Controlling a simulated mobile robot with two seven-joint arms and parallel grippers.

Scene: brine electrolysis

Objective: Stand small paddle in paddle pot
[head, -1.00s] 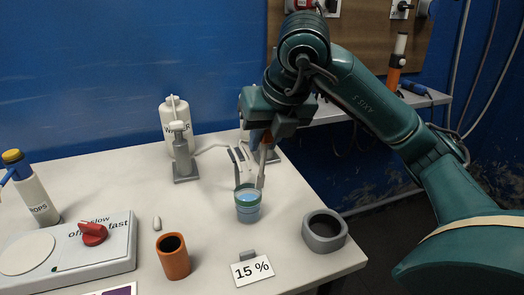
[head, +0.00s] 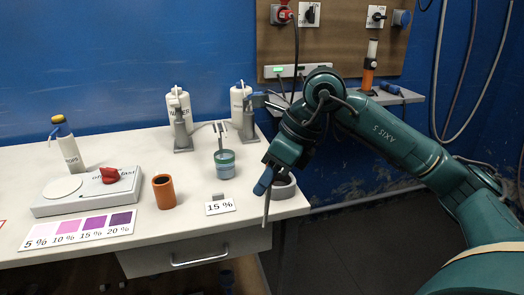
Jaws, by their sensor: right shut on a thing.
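My right gripper (head: 264,183) is shut on the small paddle (head: 266,210), a thin grey stick that hangs down from the jaws, slightly tilted. Its top is hidden in the jaws. A thick grey round pot (head: 287,191) at the table's right end is partly hidden behind the gripper; the paddle hangs in front and to the left of it in the picture, not inside it. An orange-brown open cylinder (head: 164,192) stands upright further left. The frames do not label which one is the paddle pot. My left gripper is not in view.
A beaker of blue liquid (head: 224,165) stands below two electrodes. The 15 % card (head: 220,207) lies in front. A stirrer plate (head: 88,193), a drops bottle (head: 67,148) and a colour chart (head: 80,229) are at left. Two bottles on the table stand behind dispensers.

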